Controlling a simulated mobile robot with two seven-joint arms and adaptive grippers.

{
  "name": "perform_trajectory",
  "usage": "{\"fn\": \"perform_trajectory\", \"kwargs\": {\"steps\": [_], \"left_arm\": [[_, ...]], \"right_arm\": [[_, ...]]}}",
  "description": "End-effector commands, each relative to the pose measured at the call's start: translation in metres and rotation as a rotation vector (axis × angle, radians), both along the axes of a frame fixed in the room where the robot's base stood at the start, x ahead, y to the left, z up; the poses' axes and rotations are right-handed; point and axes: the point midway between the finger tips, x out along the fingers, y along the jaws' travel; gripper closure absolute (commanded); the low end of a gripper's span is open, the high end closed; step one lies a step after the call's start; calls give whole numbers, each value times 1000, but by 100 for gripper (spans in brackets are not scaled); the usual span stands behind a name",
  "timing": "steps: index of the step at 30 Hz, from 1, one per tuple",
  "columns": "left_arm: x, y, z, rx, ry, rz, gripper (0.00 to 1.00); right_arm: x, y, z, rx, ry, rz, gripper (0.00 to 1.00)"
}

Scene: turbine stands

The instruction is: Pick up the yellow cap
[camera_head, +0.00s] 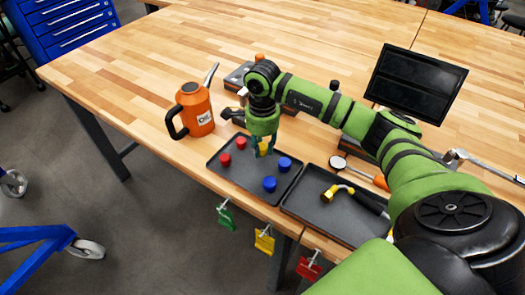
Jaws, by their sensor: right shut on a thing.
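My right gripper (263,150) points down over the left black tray (233,187). It is shut on the yellow cap (264,148), which shows only in part between the fingers. Whether the cap still touches the tray I cannot tell. Two red caps (225,159) lie in the tray left of the gripper, and two blue caps (270,184) lie to its right and nearer to me. My left gripper does not show.
An orange oil can (197,113) stands left of the tray. A second black tray (317,208) holds a yellow-headed tool (338,191). A dark screen (415,85) stands behind my arm. Coloured clamps (264,241) hang at the front edge. The table's left part is clear.

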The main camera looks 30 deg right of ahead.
Motion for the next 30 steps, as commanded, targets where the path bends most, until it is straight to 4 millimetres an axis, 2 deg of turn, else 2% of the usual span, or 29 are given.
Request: {"fn": "perform_trajectory", "kwargs": {"steps": [3,12,18,24,30], "left_arm": [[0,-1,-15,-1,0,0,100],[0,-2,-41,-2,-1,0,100],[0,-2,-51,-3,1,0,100],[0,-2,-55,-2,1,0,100],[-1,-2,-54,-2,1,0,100]], "right_arm": [[2,-1,20,-1,-8,0,87],[-43,-56,58,-5,-3,-4,87],[-63,-81,80,-2,-1,-2,88],[-72,-91,90,-1,0,0,88],[-73,-92,91,-1,0,1,88]]}}
